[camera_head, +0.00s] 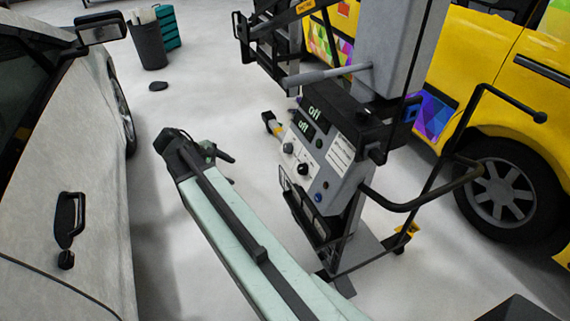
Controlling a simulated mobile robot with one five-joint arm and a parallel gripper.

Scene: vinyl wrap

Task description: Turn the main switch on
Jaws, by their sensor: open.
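A grey control box (318,165) on the wrapping machine has two dark displays (313,112) that both read "off". Below them its sloped front carries black knobs (288,148) and (303,168), small round buttons (318,197) and a white label (340,153). I cannot tell from this view which control is the main switch. My gripper (226,157) is open, dark and small in the view, at the far end of my pale green arm. It is left of the control box, apart from it and holding nothing that I can see.
A pale car (60,160) stands on the left and a yellow van (500,60) on the right. A black bent handle bar (425,200) juts from the machine's right side. Pale floor lies between car and machine.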

